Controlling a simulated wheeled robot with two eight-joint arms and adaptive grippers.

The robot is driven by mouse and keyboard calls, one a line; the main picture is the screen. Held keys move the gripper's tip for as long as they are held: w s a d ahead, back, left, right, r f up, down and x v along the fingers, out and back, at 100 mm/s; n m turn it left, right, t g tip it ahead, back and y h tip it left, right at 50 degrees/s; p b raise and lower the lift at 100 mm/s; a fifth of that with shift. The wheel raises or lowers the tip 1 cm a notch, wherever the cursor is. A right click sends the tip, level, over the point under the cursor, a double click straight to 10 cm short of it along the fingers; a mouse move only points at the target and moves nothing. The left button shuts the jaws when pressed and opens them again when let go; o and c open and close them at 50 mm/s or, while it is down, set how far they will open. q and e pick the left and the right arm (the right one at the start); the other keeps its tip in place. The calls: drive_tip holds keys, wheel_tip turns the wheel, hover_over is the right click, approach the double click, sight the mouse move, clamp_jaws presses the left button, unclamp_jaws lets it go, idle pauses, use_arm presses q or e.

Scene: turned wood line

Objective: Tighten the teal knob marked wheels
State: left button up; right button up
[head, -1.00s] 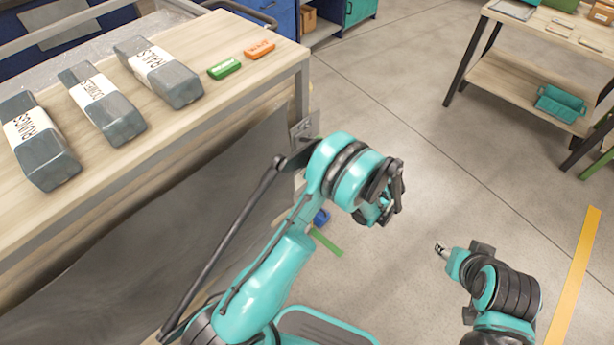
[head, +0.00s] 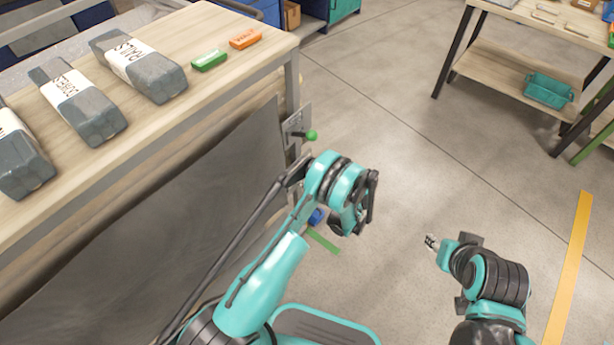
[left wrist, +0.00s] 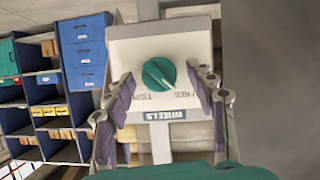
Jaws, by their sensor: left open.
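In the head view my left wrist (head: 345,195) is beside the bench end, and I cannot make out the teal knob there. My right gripper (head: 432,243) is over open floor, away from the bench; its jaws are too small to read.
A green knob (head: 311,135) and a blue knob (head: 316,216) show at the bench end. The wooden bench (head: 235,90) carries grey wrapped blocks (head: 138,66), a green piece (head: 208,60) and an orange piece (head: 244,38). Floor to the right is clear up to another table (head: 510,75).

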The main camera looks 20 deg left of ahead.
use_arm(q)
drive_tip(key=c, duration=1.2)
drive_tip(key=shift+o, duration=0.2)
drive_tip(key=shift+w+g, duration=0.1)
drive_tip(key=shift+g, duration=0.2)
drive_tip(key=shift+w+m+g+y, duration=0.1)
drive_tip(key=shift+m+g+y, duration=0.2)
drive_tip(key=shift+m+g, duration=0.6)
drive_tip(key=shift+w+m+g+y, duration=0.1)
drive_tip(key=shift+m+g+y, duration=0.25)
drive_tip(key=shift+m, duration=1.05)
